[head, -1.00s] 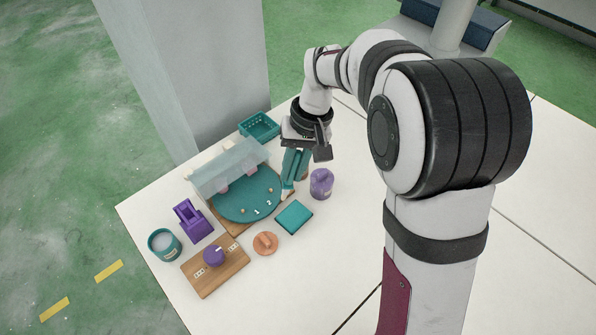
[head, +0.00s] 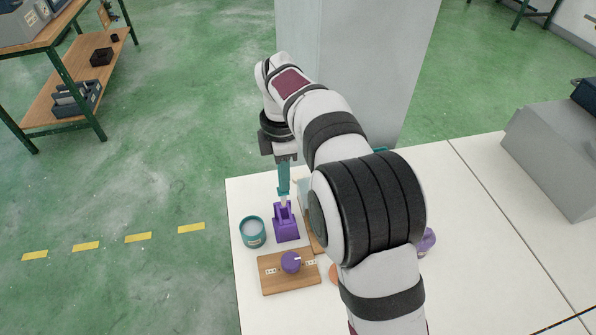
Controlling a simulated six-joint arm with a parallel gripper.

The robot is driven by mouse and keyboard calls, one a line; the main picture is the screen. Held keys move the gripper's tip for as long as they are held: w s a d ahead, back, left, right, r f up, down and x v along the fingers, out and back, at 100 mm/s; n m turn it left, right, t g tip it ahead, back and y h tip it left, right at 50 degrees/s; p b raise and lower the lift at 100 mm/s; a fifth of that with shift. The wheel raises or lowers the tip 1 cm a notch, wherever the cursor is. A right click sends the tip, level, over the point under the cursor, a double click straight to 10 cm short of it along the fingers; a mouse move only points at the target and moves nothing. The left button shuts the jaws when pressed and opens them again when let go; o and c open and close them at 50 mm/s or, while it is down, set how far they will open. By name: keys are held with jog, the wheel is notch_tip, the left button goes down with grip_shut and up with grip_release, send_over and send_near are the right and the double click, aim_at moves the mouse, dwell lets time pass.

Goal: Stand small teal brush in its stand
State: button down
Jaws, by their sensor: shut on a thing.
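My gripper (head: 283,190), at the end of the teal fingers, points down over the purple stand (head: 287,230). It is shut on the small teal brush (head: 284,203), of which only a short pale and teal piece shows below the fingers. The brush is roughly upright, with its lower end at the top of the stand. I cannot tell whether it is inside the slot or just above it. The stand is upright on the white table, and the fingers hide the rest of the brush.
A teal round pot (head: 252,232) stands close to the left of the stand. A wooden board (head: 272,280) with a purple knob (head: 291,262) lies in front. My arm covers most of the tray area; a purple object (head: 428,241) shows at right. A grey pillar (head: 355,60) rises behind.

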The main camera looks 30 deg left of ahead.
aim_at(285, 199)
jog(key=shift+f, duration=4.15)
jog(key=shift+f, duration=0.1)
jog(key=shift+c, duration=1.2)
grip_release()
jog(key=shift+r, duration=3.05)
